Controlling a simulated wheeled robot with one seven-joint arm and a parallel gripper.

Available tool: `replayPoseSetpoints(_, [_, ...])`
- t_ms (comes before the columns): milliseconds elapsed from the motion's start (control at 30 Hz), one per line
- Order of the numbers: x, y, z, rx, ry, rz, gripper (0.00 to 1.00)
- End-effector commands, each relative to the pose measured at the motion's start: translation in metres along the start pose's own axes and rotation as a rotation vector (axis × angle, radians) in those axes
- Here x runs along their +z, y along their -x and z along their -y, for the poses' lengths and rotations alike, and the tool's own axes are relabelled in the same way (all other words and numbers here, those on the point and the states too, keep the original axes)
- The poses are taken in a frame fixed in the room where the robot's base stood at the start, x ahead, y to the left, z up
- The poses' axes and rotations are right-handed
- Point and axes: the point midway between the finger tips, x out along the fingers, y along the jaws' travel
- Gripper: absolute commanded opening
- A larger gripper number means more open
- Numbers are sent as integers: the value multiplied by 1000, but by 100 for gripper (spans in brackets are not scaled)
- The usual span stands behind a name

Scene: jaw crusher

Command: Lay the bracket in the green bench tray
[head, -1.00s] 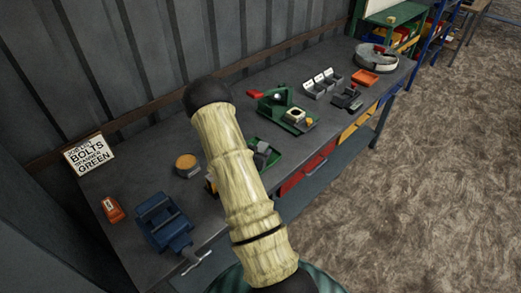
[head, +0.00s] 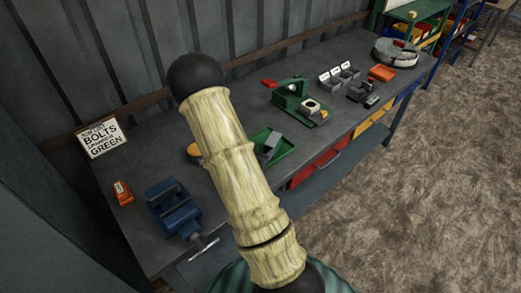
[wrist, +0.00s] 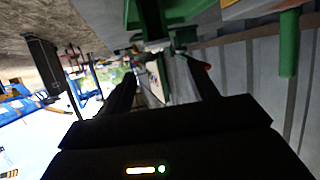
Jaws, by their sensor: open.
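The green bench tray (head: 286,152) lies on the bench, partly hidden behind my arm in the head view. A grey angular piece (head: 272,142) shows inside its outline; it may be the bracket, but I cannot tell for sure. My gripper is hidden behind my arm in the head view. In the wrist view my gripper (wrist: 160,78) shows two dark fingers spread apart, with nothing seen held between them. Green parts (wrist: 160,14) show past the fingers at the top of that view.
A green fixture (head: 290,103) with a pale block stands right of the tray. Beyond are grey bins (head: 340,76), an orange tray (head: 383,73) and a round grey ring (head: 396,53). A blue vise (head: 174,208) and a sign (head: 102,138) stand left.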

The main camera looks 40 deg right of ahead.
Motion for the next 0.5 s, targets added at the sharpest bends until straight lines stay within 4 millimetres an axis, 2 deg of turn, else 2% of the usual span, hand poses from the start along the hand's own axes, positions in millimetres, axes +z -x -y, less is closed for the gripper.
replayPoseSetpoints(200, [0, 0, 1, -3, 0, 4, 58])
replayPoseSetpoints(333, [0, 8, 12, -46, -2, 58, 58])
replayPoseSetpoints(433, [2, 25, 31, -125, 8, 154, 58])
replayPoseSetpoints(500, [4, 44, 47, -200, 29, 244, 58])
